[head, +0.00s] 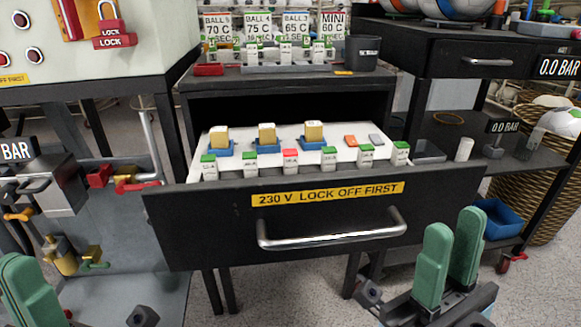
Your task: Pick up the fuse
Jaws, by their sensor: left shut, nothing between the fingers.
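The drawer (215,225) stands open, labelled "230 V LOCK OFF FIRST". In it, a white panel (185,166) carries a row of small white fuse-like pieces with green tops, such as the one at the left end (209,165). One piece has a red top (290,160). I cannot tell which is the task's fuse. My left gripper (25,270) is at the lower left edge, partly cut off, shut and empty, apart from the drawer. My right gripper (453,228) is open and empty, with green fingers upright, right of the drawer handle.
The drawer's silver handle (332,238) sticks out toward me. Three tan blocks on blue bases, such as the left one (220,138), stand behind the row. More green-topped pieces and a dark cup (362,53) are on the cabinet top. A red padlock (113,35) hangs upper left.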

